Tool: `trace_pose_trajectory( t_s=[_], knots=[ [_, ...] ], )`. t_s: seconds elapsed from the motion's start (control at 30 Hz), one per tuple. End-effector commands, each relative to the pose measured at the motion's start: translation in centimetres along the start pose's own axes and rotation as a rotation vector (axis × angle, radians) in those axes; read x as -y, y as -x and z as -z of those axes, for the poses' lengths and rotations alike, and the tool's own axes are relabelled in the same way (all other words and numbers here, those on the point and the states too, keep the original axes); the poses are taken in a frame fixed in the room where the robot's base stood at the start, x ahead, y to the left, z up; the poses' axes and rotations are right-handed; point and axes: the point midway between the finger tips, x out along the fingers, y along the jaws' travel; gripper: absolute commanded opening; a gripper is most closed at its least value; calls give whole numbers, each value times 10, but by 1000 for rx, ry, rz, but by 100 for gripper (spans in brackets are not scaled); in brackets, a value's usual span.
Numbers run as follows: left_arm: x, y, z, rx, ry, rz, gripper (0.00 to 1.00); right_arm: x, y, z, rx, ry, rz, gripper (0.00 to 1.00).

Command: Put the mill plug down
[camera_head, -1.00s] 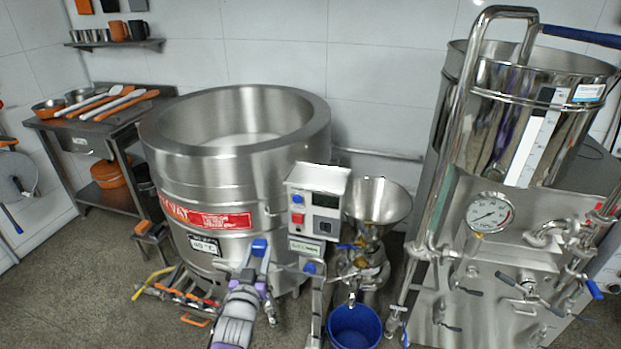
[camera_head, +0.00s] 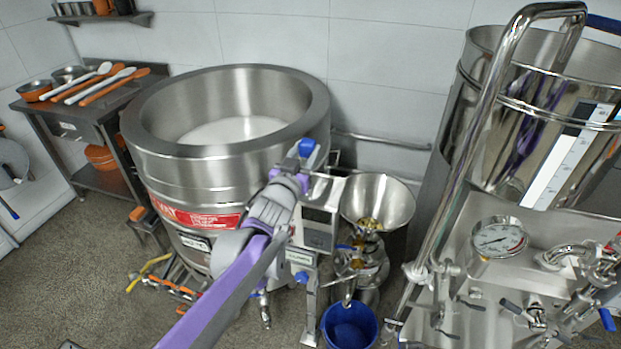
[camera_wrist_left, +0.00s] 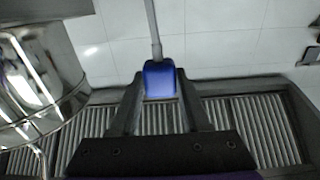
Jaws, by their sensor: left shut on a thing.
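My left gripper (camera_head: 297,162) is shut on the mill plug (camera_head: 307,147), seen as a blue block at the fingertips. In the left wrist view the plug's blue body (camera_wrist_left: 159,80) sits between the two dark fingers, and a thin grey rod (camera_wrist_left: 153,25) runs out from it away from the gripper. In the head view the gripper and plug appear in front of the big steel kettle's rim, up and left of the mill's hopper (camera_head: 378,200). My arm partly covers the mill's control box (camera_head: 320,228). My right gripper is not in view.
A blue bucket (camera_head: 350,327) stands below the mill's outlet. The open steel kettle (camera_head: 225,155) holds something white. A steel machine with a gauge (camera_head: 499,238) and bent pipes stands at right. A side table (camera_head: 85,110) with bowls and long utensils is at left.

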Motion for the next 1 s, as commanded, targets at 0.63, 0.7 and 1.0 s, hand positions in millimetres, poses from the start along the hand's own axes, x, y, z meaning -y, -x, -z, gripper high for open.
trace_pose_trajectory(
  t_s=[0.63,0.7,1.0],
  knots=[
    [0,0,-90,0,0,0,0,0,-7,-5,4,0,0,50],
    [0,0,-92,-1,0,0,0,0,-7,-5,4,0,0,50],
    [0,0,-95,0,0,0,0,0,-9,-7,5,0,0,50]
  ],
)
